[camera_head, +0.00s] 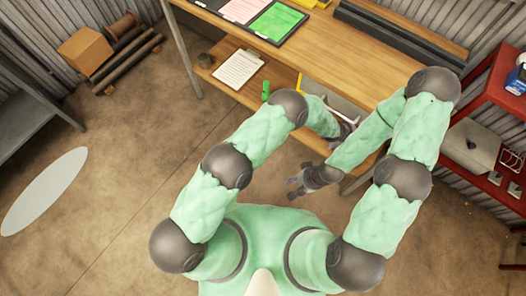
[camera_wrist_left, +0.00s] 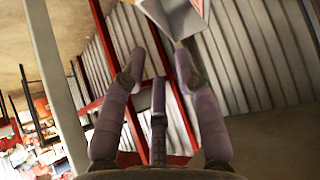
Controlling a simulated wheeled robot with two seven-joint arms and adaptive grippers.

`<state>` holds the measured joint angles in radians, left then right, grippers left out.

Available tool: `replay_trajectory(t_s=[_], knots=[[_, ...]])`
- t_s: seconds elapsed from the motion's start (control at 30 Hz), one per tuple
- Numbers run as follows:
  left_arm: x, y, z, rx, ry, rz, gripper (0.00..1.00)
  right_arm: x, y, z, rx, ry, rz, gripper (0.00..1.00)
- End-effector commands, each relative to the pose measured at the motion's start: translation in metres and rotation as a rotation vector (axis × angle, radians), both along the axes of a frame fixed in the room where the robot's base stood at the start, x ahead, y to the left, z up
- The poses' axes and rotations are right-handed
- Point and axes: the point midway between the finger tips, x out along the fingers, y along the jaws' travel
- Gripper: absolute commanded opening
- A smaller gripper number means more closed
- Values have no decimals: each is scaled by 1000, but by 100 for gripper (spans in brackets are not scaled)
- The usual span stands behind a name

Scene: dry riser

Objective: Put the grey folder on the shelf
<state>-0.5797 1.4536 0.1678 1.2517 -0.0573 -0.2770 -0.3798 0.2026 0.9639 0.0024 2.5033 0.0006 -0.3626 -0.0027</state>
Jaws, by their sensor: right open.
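A grey box-like thing with a pale edge (camera_head: 332,98), possibly the grey folder, is at the wooden table's lower shelf (camera_head: 284,73), partly hidden by my left arm. My left gripper (camera_head: 347,131) is near its right end, partly covered by my right arm. In the left wrist view, the fingers of my left gripper (camera_wrist_left: 160,62) stand apart with nothing between them. A grey piece with a red and white label (camera_wrist_left: 176,14) is just beyond the fingertips; I cannot tell if it is the folder. My right gripper (camera_head: 296,187) is open and empty in front of the table.
The wooden tabletop (camera_head: 330,60) carries a dark tray with pink and green sheets (camera_head: 277,22). A clipboard (camera_head: 238,68) and a green item (camera_head: 266,89) lie on the lower shelf. A red rack (camera_head: 490,90) stands right.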

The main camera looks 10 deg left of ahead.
Motion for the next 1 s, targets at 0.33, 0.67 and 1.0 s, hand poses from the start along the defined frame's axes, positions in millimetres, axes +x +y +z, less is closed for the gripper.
replay_trajectory(t_s=[0.33,0.67,1.0], knots=[[-21,176,-26,20,295,301,32,0,0,0,0,0,0,48],[-147,359,-19,8,681,696,32,0,0,0,0,0,0,48],[-253,423,12,-14,910,921,32,0,0,0,0,0,0,48]])
